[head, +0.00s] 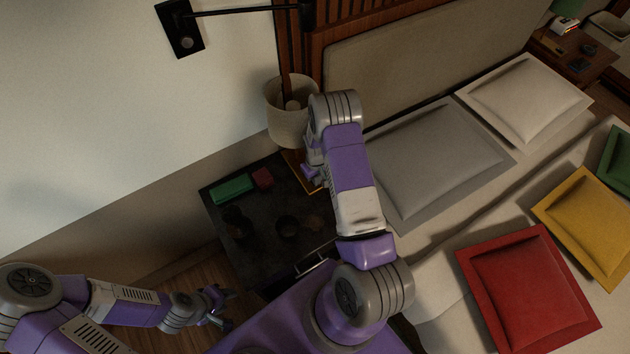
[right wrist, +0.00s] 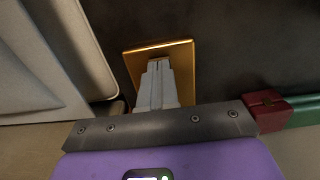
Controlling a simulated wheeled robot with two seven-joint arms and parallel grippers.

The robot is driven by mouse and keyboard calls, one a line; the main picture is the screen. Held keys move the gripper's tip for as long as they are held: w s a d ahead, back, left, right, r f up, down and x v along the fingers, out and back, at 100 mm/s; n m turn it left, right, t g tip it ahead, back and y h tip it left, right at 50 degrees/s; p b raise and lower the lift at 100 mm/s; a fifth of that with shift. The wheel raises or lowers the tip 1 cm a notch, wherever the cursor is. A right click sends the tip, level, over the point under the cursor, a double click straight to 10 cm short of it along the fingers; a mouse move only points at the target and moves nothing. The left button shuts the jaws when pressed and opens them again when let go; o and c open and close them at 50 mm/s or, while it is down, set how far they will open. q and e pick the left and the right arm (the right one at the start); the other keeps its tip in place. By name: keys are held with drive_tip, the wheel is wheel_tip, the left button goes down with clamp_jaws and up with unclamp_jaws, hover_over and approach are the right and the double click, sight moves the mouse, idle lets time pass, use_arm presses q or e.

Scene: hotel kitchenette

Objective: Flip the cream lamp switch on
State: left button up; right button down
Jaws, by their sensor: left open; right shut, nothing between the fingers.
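The cream lamp (head: 287,112) stands behind my right forearm in the head view, against the wall beside the headboard. A gold square plate (right wrist: 183,56) lies beyond my right fingers in the right wrist view; its edge also shows in the head view (head: 297,172). I cannot make out a switch lever; the fingers cover the plate's middle. My right gripper (right wrist: 158,68) is shut and empty, its tips over the plate; I cannot tell whether they touch it. My left gripper (head: 218,306) is open and empty, low beside the nightstand.
The dark nightstand (head: 255,265) holds a green box (head: 232,188), a red box (head: 262,178) and dark, hard-to-see items. The bed with a grey pillow (head: 425,165) and a red cushion (head: 527,290) is to the right. A black wall fixture (head: 180,28) is upper left.

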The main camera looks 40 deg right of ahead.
drive_tip(key=shift+f, duration=0.25)
drive_tip(key=shift+r, duration=0.1)
drive_tip(key=shift+r+p, duration=2.1)
drive_tip(key=shift+r, duration=1.4)
drive_tip(key=shift+f, duration=0.1)
